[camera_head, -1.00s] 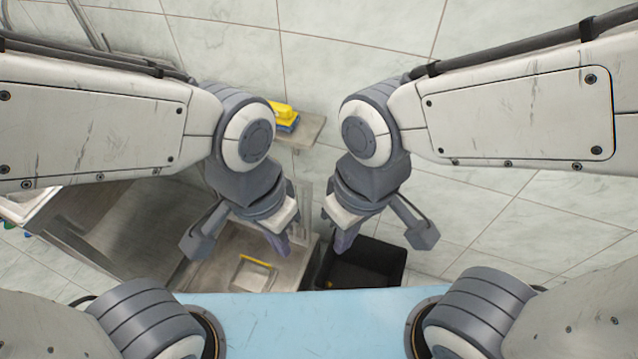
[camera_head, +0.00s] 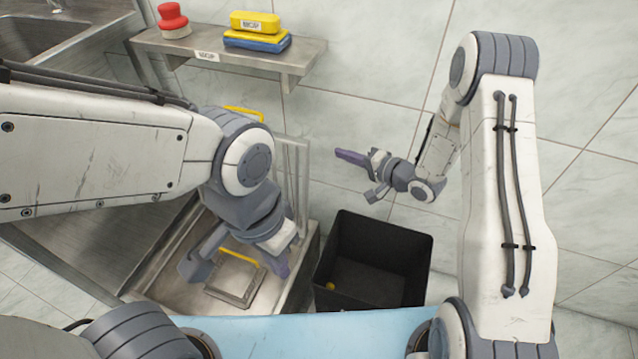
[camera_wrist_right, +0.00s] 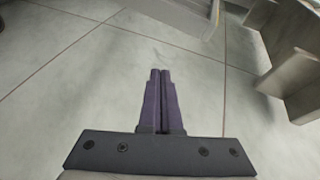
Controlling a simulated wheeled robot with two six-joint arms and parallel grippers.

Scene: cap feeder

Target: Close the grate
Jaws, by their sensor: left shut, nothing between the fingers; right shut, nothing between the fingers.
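A metal frame with upright bars (camera_head: 303,175), which looks like the grate, stands raised at the back of a metal basin (camera_head: 165,285). A yellow handle (camera_head: 245,113) shows near its top, and my left arm hides much of it. A square metal plate with a yellow bar (camera_head: 238,257) lies in the basin. My left gripper (camera_head: 281,266) is shut and empty over the basin's right part. My right gripper (camera_head: 340,155) is shut and empty, right of the frame and apart from it. Its closed purple fingers (camera_wrist_right: 160,75) also show in the right wrist view.
A black bin (camera_head: 420,265) stands right of the basin, with a small yellow thing inside. A wall shelf (camera_head: 290,62) above holds a red object (camera_head: 172,20) and yellow and blue blocks (camera_head: 256,30). A light blue surface (camera_head: 300,335) lies in front. The tiled wall behind is bare at right.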

